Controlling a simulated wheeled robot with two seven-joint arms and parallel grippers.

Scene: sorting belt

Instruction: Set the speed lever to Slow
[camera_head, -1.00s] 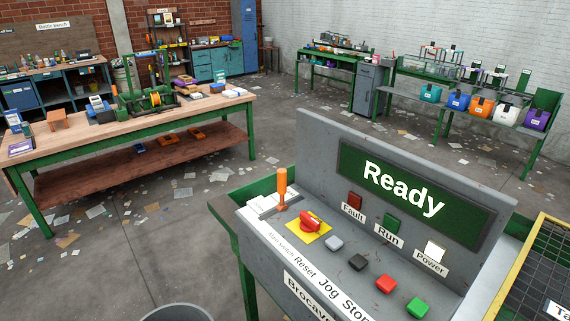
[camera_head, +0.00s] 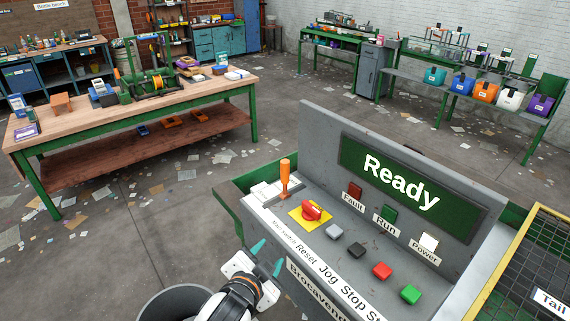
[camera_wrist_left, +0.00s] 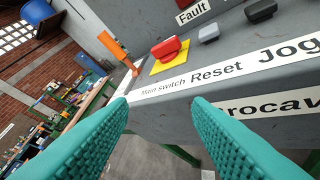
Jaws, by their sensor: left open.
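The speed lever (camera_head: 285,177) is an orange handle standing nearly upright at the left end of the grey control panel (camera_head: 330,262). White labels lie around its base, too small to read. It also shows in the left wrist view (camera_wrist_left: 117,48), tilted by the camera angle, beyond the fingers. My left gripper (camera_head: 268,257) is open and empty, in front of the panel's front edge and apart from the lever. Its teal fingers (camera_wrist_left: 160,120) are spread wide in the left wrist view. My right gripper is not in view.
The red main switch (camera_head: 311,210) on its yellow plate is just right of the lever. Grey, black, red and green buttons (camera_head: 382,270) continue rightward. The screen (camera_head: 402,185) reads Ready. A grey bin (camera_head: 178,303) stands below left. A mesh guard (camera_head: 530,262) is at right.

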